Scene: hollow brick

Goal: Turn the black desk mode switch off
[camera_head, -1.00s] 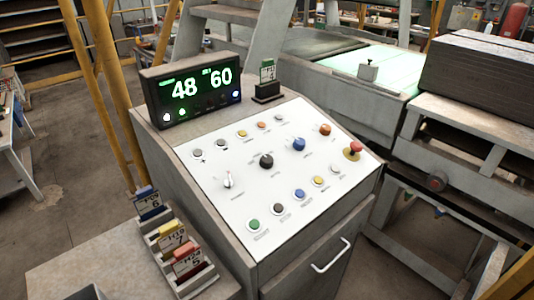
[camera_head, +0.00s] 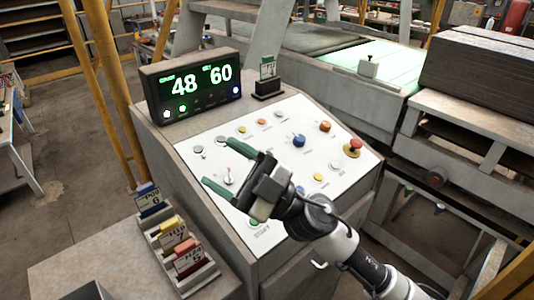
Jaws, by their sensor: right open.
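The white control panel (camera_head: 205,165) on the desk carries several buttons and knobs. The black knob at the panel's middle, seen in the earlier frame, is now hidden behind my right gripper (camera_head: 219,165). That gripper reaches in from the lower right, over the panel. Its two green fingers are spread apart and empty, pointing left. A silver lever switch (camera_head: 228,178) shows between the fingers; I cannot tell whether they touch the panel. A blue knob (camera_head: 299,141) lies right of the gripper. My left gripper is not in view.
A red mushroom button (camera_head: 354,147) sits at the right corner. A card rack (camera_head: 178,255) stands at the lower left. A small tag holder (camera_head: 268,84) stands behind the panel.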

